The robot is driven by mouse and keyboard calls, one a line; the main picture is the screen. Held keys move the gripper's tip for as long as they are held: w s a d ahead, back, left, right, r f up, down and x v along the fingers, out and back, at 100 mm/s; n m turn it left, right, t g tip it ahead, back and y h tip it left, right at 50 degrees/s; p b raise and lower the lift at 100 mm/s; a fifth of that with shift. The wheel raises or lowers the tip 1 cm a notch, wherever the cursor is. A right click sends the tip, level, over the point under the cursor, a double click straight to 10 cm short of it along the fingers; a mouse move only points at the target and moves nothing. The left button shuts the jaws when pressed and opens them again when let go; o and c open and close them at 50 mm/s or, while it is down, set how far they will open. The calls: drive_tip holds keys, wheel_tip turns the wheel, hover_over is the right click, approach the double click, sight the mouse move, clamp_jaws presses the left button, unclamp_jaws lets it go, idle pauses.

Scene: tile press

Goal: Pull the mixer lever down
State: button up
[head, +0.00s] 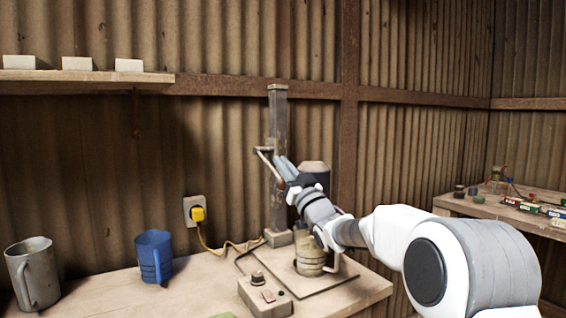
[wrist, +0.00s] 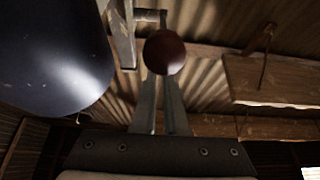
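The mixer (head: 279,130) has a tall grey post, a dark rounded motor head (head: 314,176) and a jug (head: 309,262) below it. Its lever (head: 265,157) comes off the post's left side and slopes down toward my gripper (head: 284,166), which is raised beside the post. In the wrist view, the lever's reddish-brown knob (wrist: 165,52) covers the tips of my gripper (wrist: 164,85). The two fingers stand apart with a narrow gap. I cannot tell whether they press on the knob. The motor head (wrist: 48,50) fills the wrist view's upper left.
A control box (head: 265,295) with a cable to a yellow plug (head: 198,214) sits in front of the mixer. A blue mug (head: 154,257) and a grey mug (head: 33,272) stand to the left. A shelf (head: 90,82) with white blocks is on the wall.

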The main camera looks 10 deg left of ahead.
drive_tip(key=o, duration=0.8)
drive_tip(key=shift+w+r, duration=0.1)
drive_tip(key=shift+o, duration=0.2)
drive_tip(key=v, duration=1.7)
drive_tip(key=shift+p, duration=0.3)
